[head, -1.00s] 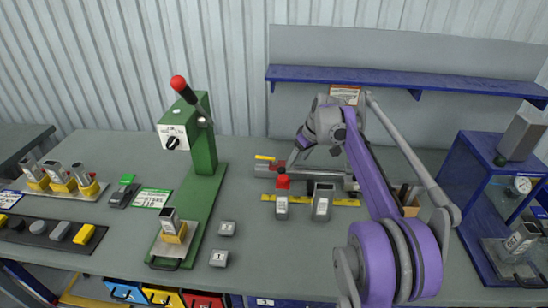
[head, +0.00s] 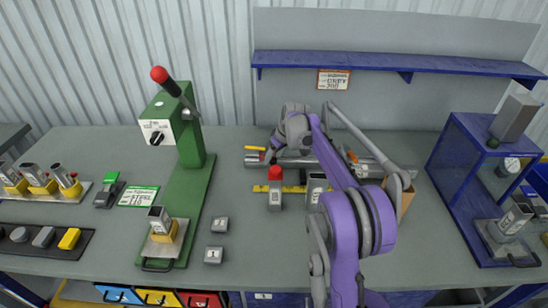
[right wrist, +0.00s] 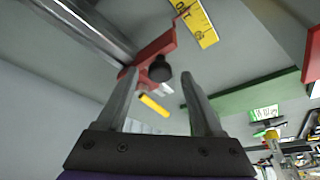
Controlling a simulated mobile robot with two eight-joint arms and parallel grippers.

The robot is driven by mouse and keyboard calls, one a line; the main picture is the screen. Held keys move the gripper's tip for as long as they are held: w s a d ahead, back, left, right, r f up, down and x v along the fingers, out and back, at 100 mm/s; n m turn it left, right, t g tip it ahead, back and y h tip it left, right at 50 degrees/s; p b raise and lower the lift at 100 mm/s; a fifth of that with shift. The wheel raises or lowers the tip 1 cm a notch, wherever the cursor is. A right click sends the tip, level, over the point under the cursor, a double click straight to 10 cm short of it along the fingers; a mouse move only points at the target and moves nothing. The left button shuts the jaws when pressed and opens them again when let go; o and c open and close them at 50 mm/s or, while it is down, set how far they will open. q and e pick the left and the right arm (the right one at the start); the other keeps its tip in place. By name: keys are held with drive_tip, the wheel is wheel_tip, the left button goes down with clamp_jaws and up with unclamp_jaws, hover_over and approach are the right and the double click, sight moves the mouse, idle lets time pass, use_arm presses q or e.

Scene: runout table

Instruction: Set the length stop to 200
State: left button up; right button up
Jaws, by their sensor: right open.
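The length stop (right wrist: 155,45) is a red block with a black knob (right wrist: 160,68), on a grey metal rail (right wrist: 88,25) in the right wrist view. In the head view, the rail (head: 372,169) lies at the back of the table, largely behind my right arm. A yellow scale (right wrist: 202,27) runs beside it; its figures around the stop are not readable. My right gripper (right wrist: 158,82) is open, its two fingers pointing at the knob, which shows between and just beyond the fingertips. I cannot tell if they touch. My left gripper is not in view.
A grey block with a red top (head: 275,192) and another grey block (head: 316,187) stand in front of the rail. A green lever press (head: 188,180) stands to the left, a blue frame (head: 462,175) to the right. A small sign (head: 333,79) hangs below the shelf.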

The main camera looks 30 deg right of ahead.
drive_tip(key=shift+w+f, duration=0.1)
drive_tip(key=shift+f, duration=0.2)
clamp_jaws()
idle(1.3)
